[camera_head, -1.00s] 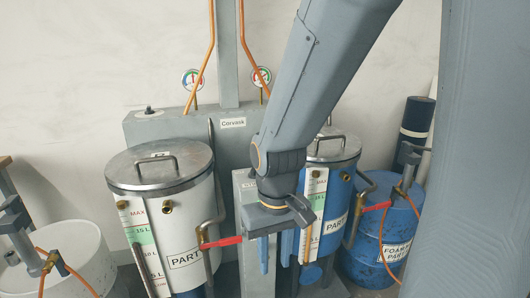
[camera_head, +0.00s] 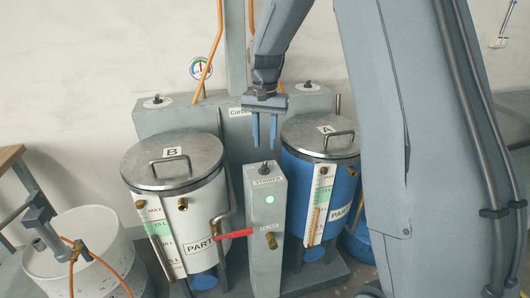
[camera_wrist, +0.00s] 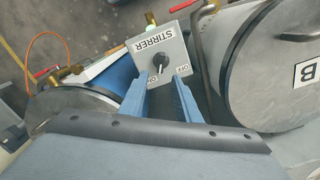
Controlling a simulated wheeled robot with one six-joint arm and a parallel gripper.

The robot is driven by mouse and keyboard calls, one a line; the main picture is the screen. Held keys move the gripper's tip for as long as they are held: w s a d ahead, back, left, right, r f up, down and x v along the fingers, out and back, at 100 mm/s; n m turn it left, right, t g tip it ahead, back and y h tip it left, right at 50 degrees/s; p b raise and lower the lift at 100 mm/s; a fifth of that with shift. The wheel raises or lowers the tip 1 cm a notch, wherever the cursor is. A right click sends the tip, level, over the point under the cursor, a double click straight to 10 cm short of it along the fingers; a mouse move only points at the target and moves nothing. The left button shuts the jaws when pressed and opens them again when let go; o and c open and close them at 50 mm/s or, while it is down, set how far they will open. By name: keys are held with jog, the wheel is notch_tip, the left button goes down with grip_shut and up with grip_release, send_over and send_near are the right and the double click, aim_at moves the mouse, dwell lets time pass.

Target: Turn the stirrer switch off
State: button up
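The stirrer switch (camera_head: 264,168) is a black knob on top of a grey box (camera_head: 265,225) labelled STIRRER, between the two tanks. A round green lamp (camera_head: 270,199) is lit on the box's front. In the wrist view the switch (camera_wrist: 159,66) shows whole, with OFF and ON marks beside it; I cannot tell surely which mark its pointer faces. My gripper (camera_head: 264,144) points down above the box with its two blue fingers apart and empty. In the wrist view the fingertips (camera_wrist: 160,76) appear either side of the switch, not visibly touching it.
White tank B (camera_head: 183,205) stands left and blue tank A (camera_head: 335,185) right, both with lid handles. A red valve lever (camera_head: 236,234) sticks out beside the box. A grey backing cabinet (camera_head: 200,117) stands behind. A white drum (camera_head: 70,235) stands at far left.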

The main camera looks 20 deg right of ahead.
aim_at(265, 163)
jog(key=shift+w+f+p, duration=0.1)
jog(key=shift+f+p, duration=0.95)
jog(key=shift+f, duration=2.75)
grip_shut()
